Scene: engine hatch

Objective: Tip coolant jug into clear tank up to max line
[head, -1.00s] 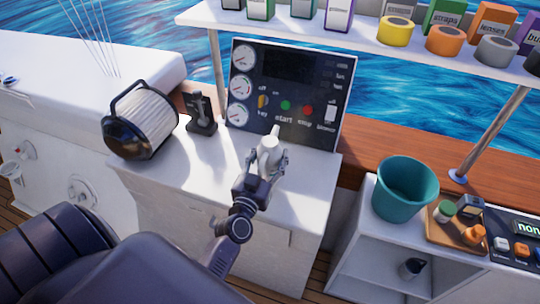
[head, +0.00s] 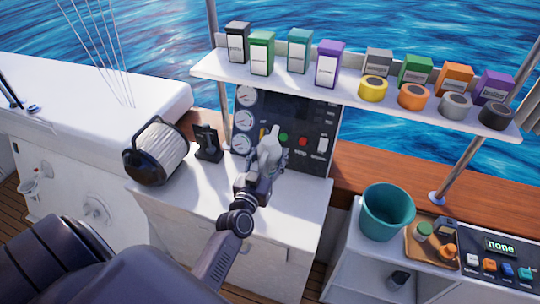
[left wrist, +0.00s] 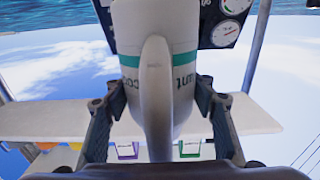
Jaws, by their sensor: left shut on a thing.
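My left gripper (head: 262,170) is shut on the white coolant jug (head: 269,148) and holds it in front of the instrument panel, over the white counter. In the left wrist view the jug (left wrist: 182,60) fills the middle, with its handle toward the camera and a teal band with partly hidden lettering. The gripper's two fingers (left wrist: 160,112) stand on either side of it. The clear tank is not recognisable in these frames. My right gripper is not in view.
The panel (head: 312,130) with gauges and buttons stands behind the jug. A shelf (head: 215,68) with boxes and tape rolls overhangs it. A lantern-like device (head: 155,150) and a black holder (head: 207,143) stand left. A teal bucket (head: 387,212) and a wooden tray (head: 420,250) stand right.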

